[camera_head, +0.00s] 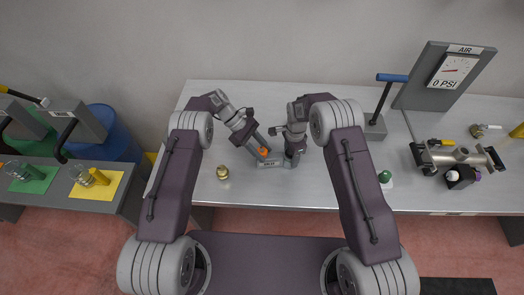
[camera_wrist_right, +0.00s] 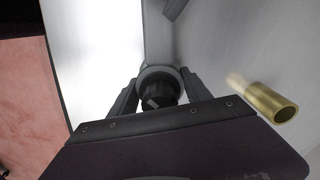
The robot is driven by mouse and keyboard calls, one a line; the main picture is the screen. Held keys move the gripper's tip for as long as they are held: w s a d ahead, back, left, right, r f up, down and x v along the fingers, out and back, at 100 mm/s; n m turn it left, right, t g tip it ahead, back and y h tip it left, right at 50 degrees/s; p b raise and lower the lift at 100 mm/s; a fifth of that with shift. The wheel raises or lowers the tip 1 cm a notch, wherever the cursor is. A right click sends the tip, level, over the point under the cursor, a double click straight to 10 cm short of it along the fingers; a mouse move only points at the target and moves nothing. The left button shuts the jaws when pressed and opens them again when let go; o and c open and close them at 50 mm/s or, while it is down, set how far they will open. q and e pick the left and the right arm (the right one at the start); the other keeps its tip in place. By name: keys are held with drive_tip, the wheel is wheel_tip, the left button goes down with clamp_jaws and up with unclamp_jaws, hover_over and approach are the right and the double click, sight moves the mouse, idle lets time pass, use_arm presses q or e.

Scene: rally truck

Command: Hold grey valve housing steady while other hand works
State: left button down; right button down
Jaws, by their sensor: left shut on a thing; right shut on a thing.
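The grey valve housing (camera_wrist_right: 155,73) shows in the right wrist view as a grey round rim with a dark part inside. My right gripper (camera_wrist_right: 158,98) is shut on it, one finger on each side. In the head view my right gripper (camera_head: 292,158) points down at the bench, beside a small labelled grey block (camera_head: 268,164), and mostly hides the housing. My left gripper (camera_head: 261,149) is shut on a small orange part (camera_head: 264,152), just left of the right gripper and above the block. Whether the orange part touches the housing cannot be told.
A brass piece (camera_head: 222,172) stands on the bench (camera_head: 325,195) to the left. A blue-handled lever (camera_head: 376,125), a green-topped item (camera_head: 385,177), a pressure gauge panel (camera_head: 445,80) and a metal manifold (camera_head: 455,155) stand to the right. A side table holds green and yellow mats (camera_head: 108,190).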

use_arm(q)
drive_tip(key=shift+s, duration=0.1)
idle(0.3)
drive_tip(key=c, duration=0.9)
unclamp_jaws()
drive_tip(key=v, duration=0.7)
drive_tip(key=shift+a+r, duration=0.15)
drive_tip(key=shift+a, duration=0.05)
